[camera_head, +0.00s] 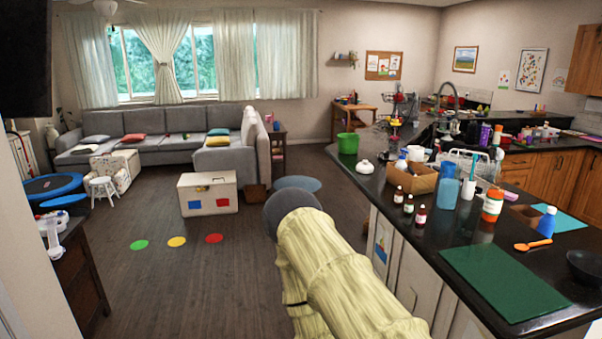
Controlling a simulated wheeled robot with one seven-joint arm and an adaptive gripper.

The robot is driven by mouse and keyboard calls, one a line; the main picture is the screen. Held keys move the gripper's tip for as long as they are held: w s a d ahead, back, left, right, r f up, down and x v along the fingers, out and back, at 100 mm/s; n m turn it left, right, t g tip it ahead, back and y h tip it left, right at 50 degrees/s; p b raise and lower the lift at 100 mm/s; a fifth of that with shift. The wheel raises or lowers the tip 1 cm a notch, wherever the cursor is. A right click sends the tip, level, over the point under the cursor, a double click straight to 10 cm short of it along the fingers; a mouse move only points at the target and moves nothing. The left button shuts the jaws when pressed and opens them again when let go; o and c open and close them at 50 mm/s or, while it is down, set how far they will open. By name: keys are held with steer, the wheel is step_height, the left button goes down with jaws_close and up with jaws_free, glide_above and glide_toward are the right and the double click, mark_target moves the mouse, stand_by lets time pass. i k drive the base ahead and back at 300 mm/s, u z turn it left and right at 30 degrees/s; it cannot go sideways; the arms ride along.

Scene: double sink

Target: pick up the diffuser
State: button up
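I cannot tell for sure which thing is the diffuser. A small white rounded object (366,167) on the near left part of the dark counter may be it. It stands upright, with nothing touching it that I can see. My arm, in a pale yellow sleeve, reaches up from the bottom middle, left of the counter. The fingers of my gripper do not show, so whether it is open or shut is hidden.
The dark counter (410,218) holds a green bucket (348,143), a cardboard box (413,178), several small brown bottles, a blue bottle (447,187) and a green mat (503,280). A white chest (208,194) stands on the floor. Open floor lies left of my arm.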

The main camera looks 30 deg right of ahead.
mark_target(416, 153)
steer(key=u, duration=0.1)
steer(key=i, duration=3)
steer(key=z, duration=0.2)
steer(key=i, duration=1.65)
steer(key=z, duration=0.85)
steer(key=i, duration=1.2)
steer(key=z, duration=1.95)
steer(key=i, duration=0.9)
steer(key=z, duration=0.65)
